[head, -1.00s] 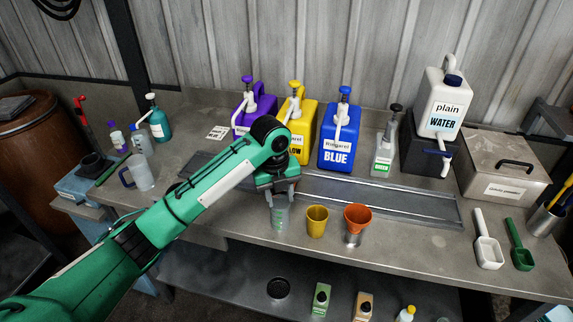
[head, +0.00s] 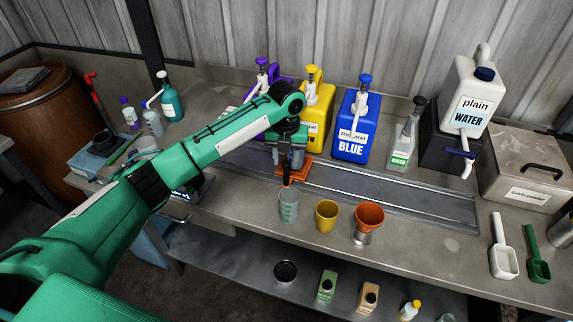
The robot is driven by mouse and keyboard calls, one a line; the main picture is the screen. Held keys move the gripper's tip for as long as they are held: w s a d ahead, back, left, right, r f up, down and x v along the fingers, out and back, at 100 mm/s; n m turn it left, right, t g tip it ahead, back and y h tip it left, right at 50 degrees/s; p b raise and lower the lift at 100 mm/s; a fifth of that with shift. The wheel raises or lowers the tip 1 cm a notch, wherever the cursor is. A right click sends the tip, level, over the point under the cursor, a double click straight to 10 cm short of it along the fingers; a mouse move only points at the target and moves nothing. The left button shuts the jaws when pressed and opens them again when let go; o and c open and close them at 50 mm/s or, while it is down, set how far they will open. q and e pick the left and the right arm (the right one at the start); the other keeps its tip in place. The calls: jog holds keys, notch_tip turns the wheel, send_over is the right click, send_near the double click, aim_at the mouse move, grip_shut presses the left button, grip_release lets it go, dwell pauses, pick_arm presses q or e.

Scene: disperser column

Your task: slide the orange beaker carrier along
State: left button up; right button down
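The orange beaker carrier (head: 302,168) shows only in part, as a small orange piece on the long metal tray behind the cups. My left gripper (head: 288,170) points down right at it and covers much of it. Whether its fingers are closed on the carrier or only beside it, I cannot tell. A translucent grey-green beaker (head: 289,206) stands on the bench just in front of the gripper. My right gripper is not in view.
A yellow cup (head: 326,216) and an orange funnel (head: 369,216) on a metal cup stand right of the beaker. The blue jug (head: 353,135) and yellow jug (head: 317,125) stand behind the tray (head: 410,205). The tray is clear to the right.

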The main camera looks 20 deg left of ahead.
aim_at(286, 169)
pick_arm(q)
jog(key=shift+f+p, duration=0.4)
jog(key=shift+f, duration=1.95)
grip_shut()
jog(key=a+p, duration=0.1)
jog(key=a, duration=0.7)
jog(key=shift+w+a, duration=0.15)
jog(key=shift+a, duration=0.2)
